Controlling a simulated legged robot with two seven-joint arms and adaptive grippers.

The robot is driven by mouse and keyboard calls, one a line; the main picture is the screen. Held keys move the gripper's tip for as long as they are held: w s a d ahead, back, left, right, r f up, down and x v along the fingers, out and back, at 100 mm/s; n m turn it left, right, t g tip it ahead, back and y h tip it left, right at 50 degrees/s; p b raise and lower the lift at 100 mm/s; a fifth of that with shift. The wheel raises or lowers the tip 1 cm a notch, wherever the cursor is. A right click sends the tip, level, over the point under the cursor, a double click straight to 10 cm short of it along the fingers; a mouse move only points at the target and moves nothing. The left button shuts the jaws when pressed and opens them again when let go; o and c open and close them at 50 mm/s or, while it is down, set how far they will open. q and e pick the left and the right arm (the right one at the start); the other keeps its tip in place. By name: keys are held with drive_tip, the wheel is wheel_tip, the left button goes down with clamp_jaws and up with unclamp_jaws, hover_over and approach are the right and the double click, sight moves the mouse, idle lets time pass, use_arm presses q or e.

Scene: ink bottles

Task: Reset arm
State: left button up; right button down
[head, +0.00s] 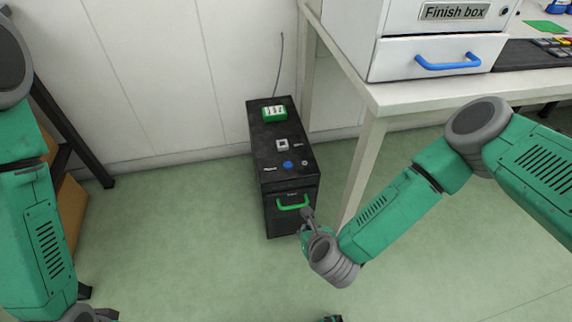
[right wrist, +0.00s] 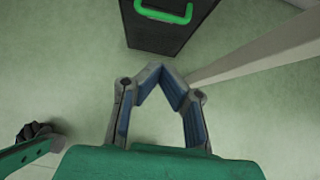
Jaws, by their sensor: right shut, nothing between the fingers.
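My right gripper (head: 308,214) is in front of the lower part of a black cabinet, just below and right of its green handle (head: 293,203). In the right wrist view its fingers (right wrist: 165,72) are shut, tips together, with nothing between them. There the tips point toward the cabinet, and the green handle (right wrist: 163,14) shows beyond them, apart from the fingers. My right arm comes in from the right. My left arm hangs down the left side, and its gripper is not visible.
The black cabinet (head: 258,146) stands on the green floor against the white wall. Right of it is a white table (head: 436,95) whose leg (head: 363,165) is close behind my right forearm. A "Finish box" drawer unit (head: 425,45) with a blue handle stands on the table.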

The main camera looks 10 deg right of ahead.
drive_tip(key=s+d+n+g+y, duration=0.15)
drive_tip(key=s+n+g, duration=0.25)
drive_tip(key=s+n, duration=1.15)
drive_tip(key=s+d+r+n+g+h, duration=0.1)
drive_tip(key=s+d+r+n+g, duration=0.15)
drive_tip(key=d+n, duration=0.6)
drive_tip(key=s+d+r+n+g+h, duration=0.1)
drive_tip(key=s+d+r+n+g, duration=0.25)
drive_tip(key=n, duration=0.75)
wheel_tip(320, 180, up, 13)
drive_tip(key=d+t+p, duration=0.1)
drive_tip(key=d+p, duration=0.1)
drive_tip(key=p, duration=1.1)
drive_tip(key=shift+s+f+n+t, duration=0.15)
drive_tip(key=shift+s+n+t, duration=0.15)
drive_tip(key=shift+n, duration=0.1)
